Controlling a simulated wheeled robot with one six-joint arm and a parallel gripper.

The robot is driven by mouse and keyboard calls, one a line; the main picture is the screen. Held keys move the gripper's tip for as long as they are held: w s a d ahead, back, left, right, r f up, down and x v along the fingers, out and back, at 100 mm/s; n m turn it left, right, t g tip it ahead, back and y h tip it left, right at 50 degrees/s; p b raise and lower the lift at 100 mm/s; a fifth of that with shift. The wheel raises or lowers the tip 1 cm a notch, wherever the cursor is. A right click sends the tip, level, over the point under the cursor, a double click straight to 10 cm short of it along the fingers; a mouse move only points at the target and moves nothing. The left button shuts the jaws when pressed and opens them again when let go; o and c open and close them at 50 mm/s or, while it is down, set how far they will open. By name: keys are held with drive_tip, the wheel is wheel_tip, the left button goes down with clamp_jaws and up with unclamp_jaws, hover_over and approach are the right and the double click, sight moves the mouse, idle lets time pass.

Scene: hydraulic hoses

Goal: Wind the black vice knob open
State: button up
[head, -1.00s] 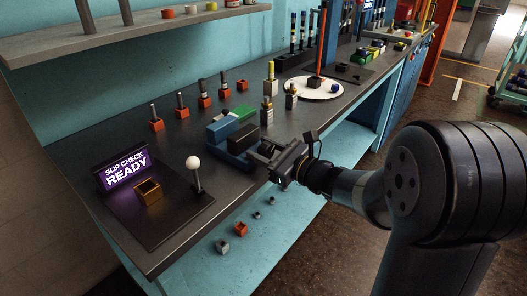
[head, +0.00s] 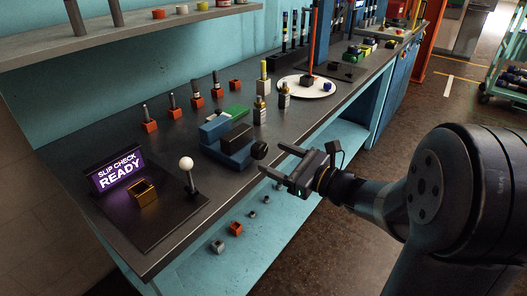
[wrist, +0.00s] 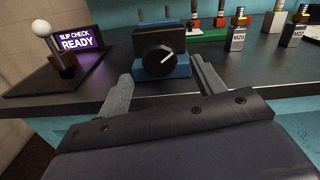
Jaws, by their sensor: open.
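The vice (head: 226,140) is blue with a dark block, standing near the bench's front edge in the head view. Its black knob (head: 259,150) faces the front edge and shows a white pointer line in the wrist view (wrist: 159,61), tilted to the upper right. My gripper (head: 274,161) is open and empty, in front of the knob. In the wrist view its two fingers (wrist: 164,82) spread to the left and right below the knob, apart from it. Nothing hides the knob.
A white-balled lever (head: 187,170) and a lit "SLIP CHECK READY" sign (head: 119,173) stand left of the vice. Hose fittings (head: 284,97) stand to its right. Small blocks lie on the lower shelf (head: 275,199). The floor in front is open.

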drive_tip(key=shift+v, duration=2.1)
